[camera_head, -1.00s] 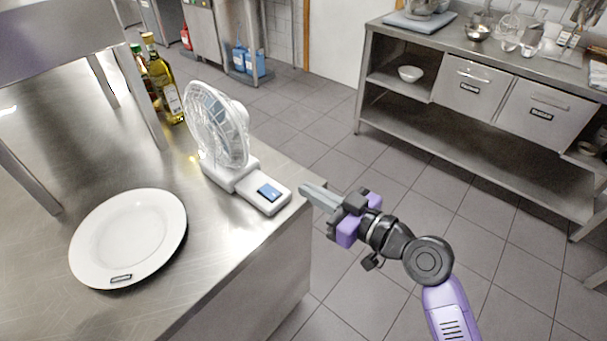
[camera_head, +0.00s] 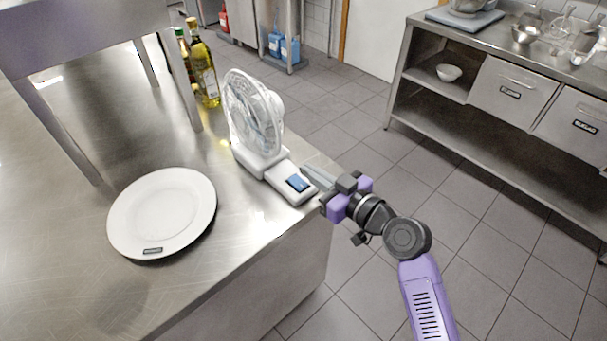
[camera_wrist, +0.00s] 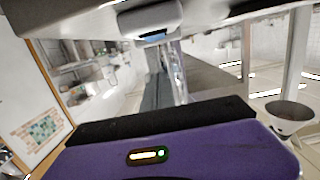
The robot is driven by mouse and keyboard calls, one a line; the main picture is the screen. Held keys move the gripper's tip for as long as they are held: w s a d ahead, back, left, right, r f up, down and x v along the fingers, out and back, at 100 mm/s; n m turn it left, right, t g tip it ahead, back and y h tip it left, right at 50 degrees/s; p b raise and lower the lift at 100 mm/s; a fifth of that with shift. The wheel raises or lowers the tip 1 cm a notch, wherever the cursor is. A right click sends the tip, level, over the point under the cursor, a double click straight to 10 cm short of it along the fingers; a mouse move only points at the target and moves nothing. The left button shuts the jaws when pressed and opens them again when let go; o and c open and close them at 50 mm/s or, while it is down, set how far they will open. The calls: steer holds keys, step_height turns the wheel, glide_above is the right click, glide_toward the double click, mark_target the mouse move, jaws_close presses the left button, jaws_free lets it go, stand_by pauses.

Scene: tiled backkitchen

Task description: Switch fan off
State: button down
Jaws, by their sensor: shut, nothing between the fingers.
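A white fan (camera_head: 254,115) with a round caged head stands on the steel counter near its right edge. Its flat base reaches toward the counter corner and carries a blue switch (camera_head: 298,183). My gripper (camera_head: 306,171) is shut and empty, and its fingertips are right by the end of the base, close to the switch. I cannot tell whether they touch it. The wrist view shows mostly my purple gripper body, with a white piece with a blue patch at the top that may be the fan base (camera_wrist: 150,22).
A white plate (camera_head: 163,212) lies on the counter left of the fan. Oil bottles (camera_head: 203,68) stand behind it, beside a steel shelf leg (camera_head: 178,82). Open tiled floor (camera_head: 350,125) lies between this counter and the steel bench (camera_head: 440,105) at the right.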

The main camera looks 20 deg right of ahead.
mark_target(303, 184)
steer(key=shift+x, duration=1)
steer(key=shift+w+a+f, duration=0.1)
steer(key=shift+w+f, duration=0.05)
steer(key=shift+f, duration=0.45)
steer(key=shift+w+a+f, duration=0.1)
steer(key=shift+f, duration=0.5)
steer(key=shift+w+f, duration=0.1)
steer(key=shift+f, duration=0.75)
steer(key=shift+f+b, duration=0.35)
steer(key=shift+b, duration=0.4)
steer(key=shift+w+r, duration=0.1)
steer(key=shift+r, duration=0.05)
steer(key=b+v, duration=0.1)
steer(key=v, duration=0.7)
steer(key=shift+b, duration=0.3)
